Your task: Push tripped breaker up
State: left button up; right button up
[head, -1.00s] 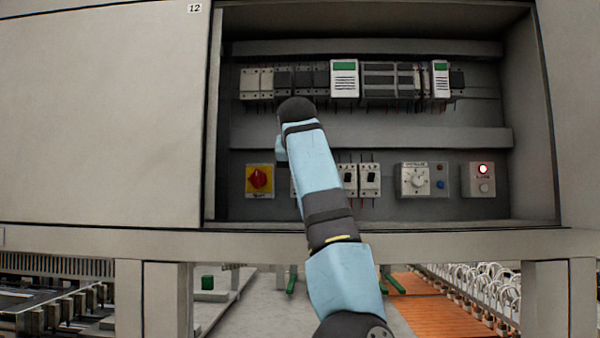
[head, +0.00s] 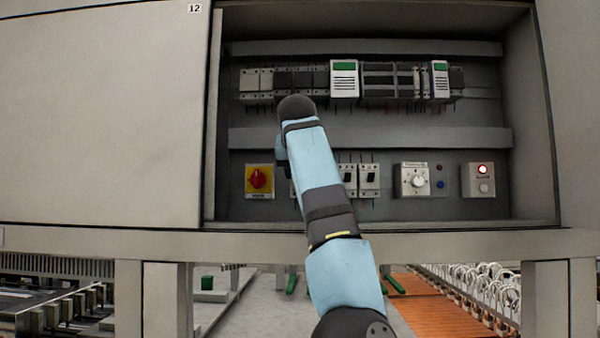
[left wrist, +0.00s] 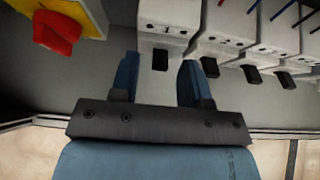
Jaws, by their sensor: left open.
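A row of white breakers stands low in the open cabinet; in the head view two of them (head: 369,180) show to the right of my arm, and the others are mostly hidden behind it. In the left wrist view the breaker marked 1 (left wrist: 168,20) is at top centre, with its black toggle (left wrist: 160,60) between my fingers in the picture. Several more breakers (left wrist: 212,42) with black toggles run to its right. My left gripper (left wrist: 159,70) is open and empty below breaker 1; contact cannot be told. It is hidden in the head view. My right gripper is not in view.
A red rotary switch on a yellow plate (head: 259,181) is left of the breakers. A grey knob box (head: 414,180) and a lit red lamp panel (head: 479,181) are to the right. Upper modules (head: 390,81) and the cabinet's lower edge (head: 450,225) bound the space.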

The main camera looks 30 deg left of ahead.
pick_arm(q)
jog(key=b+v, duration=0.3)
jog(key=v, duration=1)
jog(key=shift+d+r+b, duration=0.15)
jog(key=shift+b, duration=0.15)
jog(key=shift+s, duration=0.1)
